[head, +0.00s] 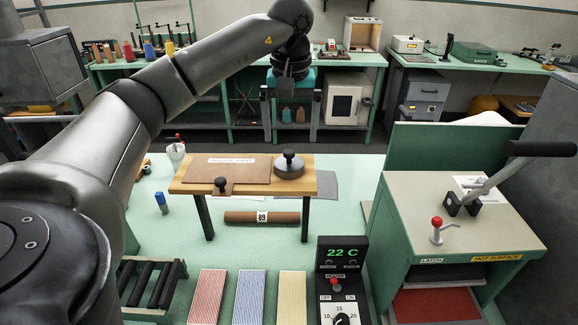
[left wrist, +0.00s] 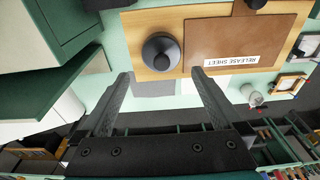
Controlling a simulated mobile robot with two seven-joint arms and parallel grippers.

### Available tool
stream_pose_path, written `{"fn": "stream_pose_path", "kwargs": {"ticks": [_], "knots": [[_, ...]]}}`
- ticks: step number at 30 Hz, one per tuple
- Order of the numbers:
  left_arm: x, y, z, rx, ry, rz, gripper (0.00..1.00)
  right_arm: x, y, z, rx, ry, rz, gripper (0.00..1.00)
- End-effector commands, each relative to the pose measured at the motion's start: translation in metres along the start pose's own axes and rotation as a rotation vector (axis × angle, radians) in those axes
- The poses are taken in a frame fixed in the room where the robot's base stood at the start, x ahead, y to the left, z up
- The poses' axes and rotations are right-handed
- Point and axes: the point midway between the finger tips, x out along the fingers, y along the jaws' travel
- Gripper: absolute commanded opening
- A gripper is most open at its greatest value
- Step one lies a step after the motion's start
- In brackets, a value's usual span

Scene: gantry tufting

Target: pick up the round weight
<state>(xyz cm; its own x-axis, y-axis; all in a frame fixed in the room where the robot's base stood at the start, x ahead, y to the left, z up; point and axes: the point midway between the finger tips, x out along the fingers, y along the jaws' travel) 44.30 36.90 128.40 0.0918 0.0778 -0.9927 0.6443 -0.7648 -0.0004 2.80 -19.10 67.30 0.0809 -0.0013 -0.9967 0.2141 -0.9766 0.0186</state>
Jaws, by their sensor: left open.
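The round weight (head: 289,170) is a grey disc with a black knob. It sits on the right end of a small wooden stand, beside the brown release sheet (head: 232,169). It also shows in the left wrist view (left wrist: 160,54), just beyond the gap between the fingertips. My left gripper (left wrist: 161,74) is open and empty, apart from the weight. In the head view my left arm reaches over the table, with its wrist above and behind the stand. My right gripper is not in view.
A smaller knobbed block (head: 221,186) sits at the stand's front edge. A brown roll (head: 262,217) marked 89 lies below. A temperature controller (head: 342,285) stands in front, and a green press (head: 460,215) with a long lever stands to the right.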

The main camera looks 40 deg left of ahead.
Motion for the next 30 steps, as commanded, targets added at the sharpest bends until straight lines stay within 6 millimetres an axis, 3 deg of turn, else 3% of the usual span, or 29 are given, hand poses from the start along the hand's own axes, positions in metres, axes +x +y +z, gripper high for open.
{"fn": "stream_pose_path", "kwargs": {"ticks": [8, 17, 25, 30], "knots": [[0.021, -0.002, 0.001, 0.0, -0.002, -0.002, 1.0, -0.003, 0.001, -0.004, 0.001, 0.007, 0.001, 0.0], [0.06, -0.004, 0.003, 0.0, -0.002, -0.001, 1.0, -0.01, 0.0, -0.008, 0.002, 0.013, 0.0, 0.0], [0.065, -0.003, 0.002, 0.0, 0.0, 0.0, 1.0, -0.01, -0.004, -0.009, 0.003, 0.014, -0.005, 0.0], [0.064, -0.003, 0.002, 0.0, 0.0, 0.0, 0.83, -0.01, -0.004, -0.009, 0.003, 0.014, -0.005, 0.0]]}}
